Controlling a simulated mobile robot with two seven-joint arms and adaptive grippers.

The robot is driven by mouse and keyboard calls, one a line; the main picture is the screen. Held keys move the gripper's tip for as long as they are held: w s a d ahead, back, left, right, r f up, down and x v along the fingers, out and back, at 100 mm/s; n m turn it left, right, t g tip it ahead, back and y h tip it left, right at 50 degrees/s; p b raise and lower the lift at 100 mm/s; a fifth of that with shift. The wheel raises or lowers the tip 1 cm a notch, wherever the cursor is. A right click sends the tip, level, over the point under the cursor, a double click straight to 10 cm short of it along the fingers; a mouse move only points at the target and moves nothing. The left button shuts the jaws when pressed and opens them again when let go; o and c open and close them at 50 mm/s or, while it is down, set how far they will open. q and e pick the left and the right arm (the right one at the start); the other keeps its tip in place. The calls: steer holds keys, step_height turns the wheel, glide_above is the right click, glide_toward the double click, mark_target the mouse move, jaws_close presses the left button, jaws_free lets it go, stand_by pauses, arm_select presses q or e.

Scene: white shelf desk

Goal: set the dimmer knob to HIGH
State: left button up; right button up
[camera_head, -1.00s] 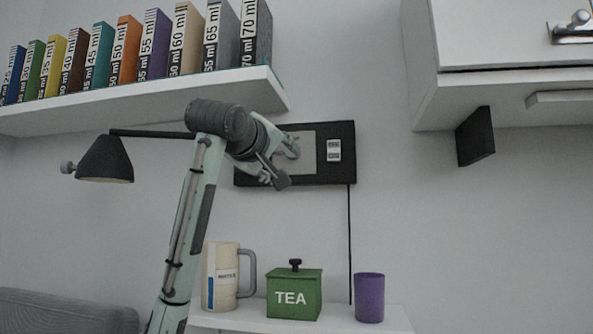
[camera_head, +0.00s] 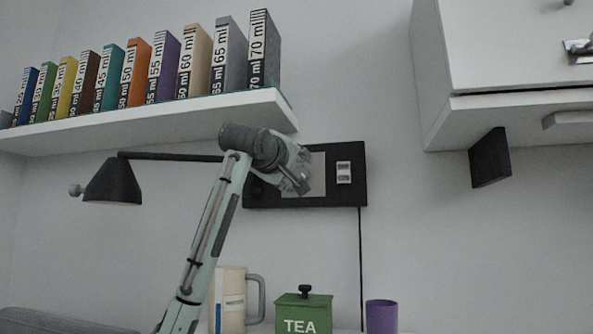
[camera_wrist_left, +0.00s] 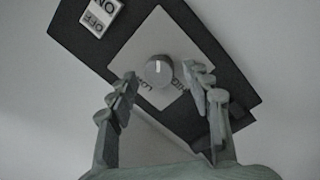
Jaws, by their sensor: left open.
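The dimmer knob (camera_wrist_left: 158,70) is a round grey dial with a white pointer mark, on a light plate (camera_wrist_left: 150,35) of the black wall panel (camera_wrist_left: 230,75). In the left wrist view its mark points up the picture, away from the partly covered LOW and HIGH lettering. My left gripper (camera_wrist_left: 160,82) is open, with one finger on each side of the knob; I cannot tell whether they touch it. In the head view my left gripper (camera_head: 299,179) is in front of the panel (camera_head: 354,190) and hides the knob. My right gripper is not in view.
An ON/OFF switch (camera_wrist_left: 101,14) sits beside the plate. A black lamp (camera_head: 112,183) hangs left of the panel. A book shelf (camera_head: 170,122) is above. A mug (camera_head: 230,300), green TEA box (camera_head: 303,313) and purple cup (camera_head: 381,317) stand below.

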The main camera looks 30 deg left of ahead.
arm_select(q)
steer(key=shift+c, duration=0.5)
jaws_close()
